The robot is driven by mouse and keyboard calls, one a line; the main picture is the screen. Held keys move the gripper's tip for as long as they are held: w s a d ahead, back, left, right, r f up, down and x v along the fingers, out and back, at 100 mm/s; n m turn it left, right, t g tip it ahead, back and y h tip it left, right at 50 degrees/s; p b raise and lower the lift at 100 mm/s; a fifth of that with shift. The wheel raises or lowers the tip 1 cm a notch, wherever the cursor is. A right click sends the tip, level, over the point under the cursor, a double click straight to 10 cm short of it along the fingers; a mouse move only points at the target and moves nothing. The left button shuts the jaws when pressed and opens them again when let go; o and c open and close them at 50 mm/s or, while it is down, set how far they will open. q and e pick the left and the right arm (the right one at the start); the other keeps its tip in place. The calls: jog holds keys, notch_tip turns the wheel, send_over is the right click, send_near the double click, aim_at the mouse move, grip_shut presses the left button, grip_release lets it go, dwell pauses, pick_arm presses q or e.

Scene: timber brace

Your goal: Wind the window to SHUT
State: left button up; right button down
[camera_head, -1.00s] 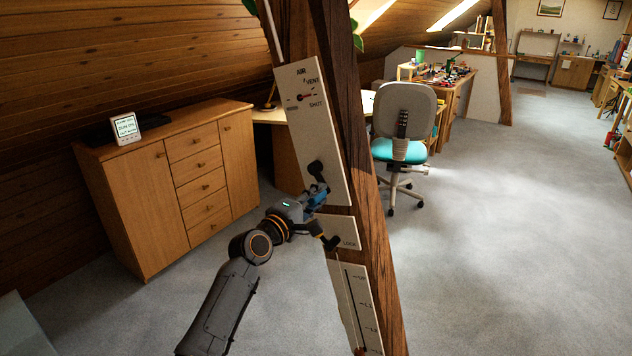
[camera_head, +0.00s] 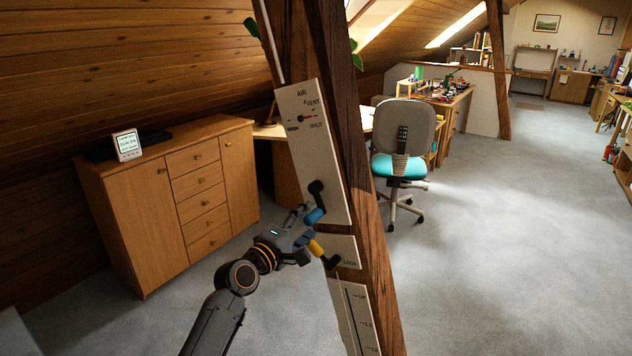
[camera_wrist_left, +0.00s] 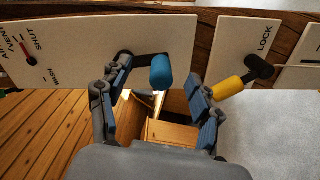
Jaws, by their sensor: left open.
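The window crank has a black arm (camera_head: 317,189) and a blue handle (camera_head: 315,216) on the pale AIR panel (camera_head: 322,160) of the timber brace. The dial (camera_head: 301,118) has a red pointer between VENT and SHUT. My left gripper (camera_head: 303,235) is open and empty at the panel's left. In the left wrist view the blue handle (camera_wrist_left: 161,72) appears between the open fingertips (camera_wrist_left: 160,76); I cannot tell the depth between them. The black arm there runs left from the handle. My right gripper is not in view.
Just below the crank is the LOCK lever with a yellow handle (camera_head: 315,248), close to my lower finger. A scaled panel (camera_head: 356,310) sits below it. A wooden cabinet (camera_head: 150,215) stands left behind my arm. A chair (camera_head: 402,150) and open carpet lie right.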

pick_arm(q)
jog(key=shift+p+v, duration=0.6)
jog(key=shift+v, duration=0.45)
jog(key=shift+p+v, duration=0.45)
jog(key=shift+v, duration=0.8)
jog(key=shift+f, duration=0.1)
